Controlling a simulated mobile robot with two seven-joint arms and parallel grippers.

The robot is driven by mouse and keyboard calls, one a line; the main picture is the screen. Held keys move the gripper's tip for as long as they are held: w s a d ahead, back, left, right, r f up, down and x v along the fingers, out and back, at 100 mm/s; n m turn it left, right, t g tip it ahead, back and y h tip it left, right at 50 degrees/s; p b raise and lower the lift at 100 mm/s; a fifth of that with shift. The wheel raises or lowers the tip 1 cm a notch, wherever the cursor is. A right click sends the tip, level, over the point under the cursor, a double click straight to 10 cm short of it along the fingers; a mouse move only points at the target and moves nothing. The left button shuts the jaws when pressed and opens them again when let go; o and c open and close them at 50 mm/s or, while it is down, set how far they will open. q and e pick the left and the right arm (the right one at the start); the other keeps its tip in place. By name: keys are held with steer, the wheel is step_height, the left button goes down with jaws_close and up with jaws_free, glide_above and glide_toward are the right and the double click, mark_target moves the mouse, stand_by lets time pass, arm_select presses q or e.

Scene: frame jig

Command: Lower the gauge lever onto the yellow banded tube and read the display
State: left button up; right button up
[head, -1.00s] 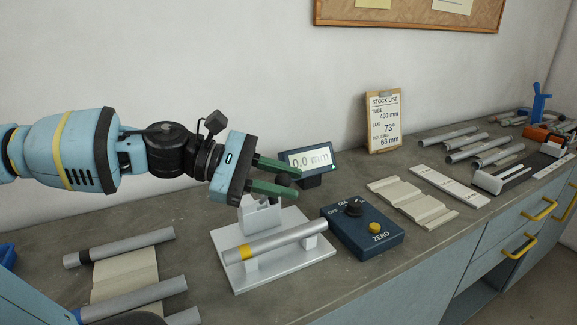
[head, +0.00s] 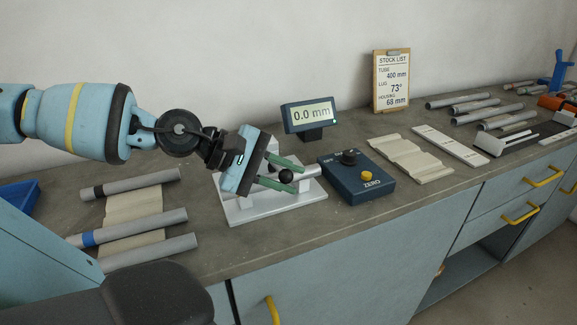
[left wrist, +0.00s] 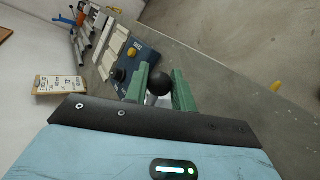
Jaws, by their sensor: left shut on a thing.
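My left gripper (head: 282,173) is shut on the black ball knob (head: 286,176) of the gauge lever, low over the gauge stand (head: 250,214). In the left wrist view the knob (left wrist: 159,82) sits between the green fingers (left wrist: 160,90). The lever's arm is mostly hidden behind the gripper. The tube on the stand (head: 313,176) shows only in part, and its yellow band is hidden by the gripper. I cannot tell whether the lever touches the tube. The display (head: 311,115) reads 0.0 mm. My right gripper is not in view.
A blue control box (head: 356,180) with a yellow ZERO button (head: 366,176) stands just right of the stand. Several grey tubes (head: 140,225) lie at left. Cream holders (head: 410,158) lie at right. A stock list clipboard (head: 391,80) leans on the wall.

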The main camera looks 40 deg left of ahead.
arm_select(q)
step_height(320, 180, down, 4)
steer(key=shift+s+d+b, duration=0.1)
steer(key=shift+d+b, duration=0.05)
steer(key=shift+b, duration=0.4)
steer(key=o, duration=0.4)
steer(key=shift+f, duration=0.55)
steer(key=shift+o, duration=1.6)
steer(key=shift+r, duration=0.1)
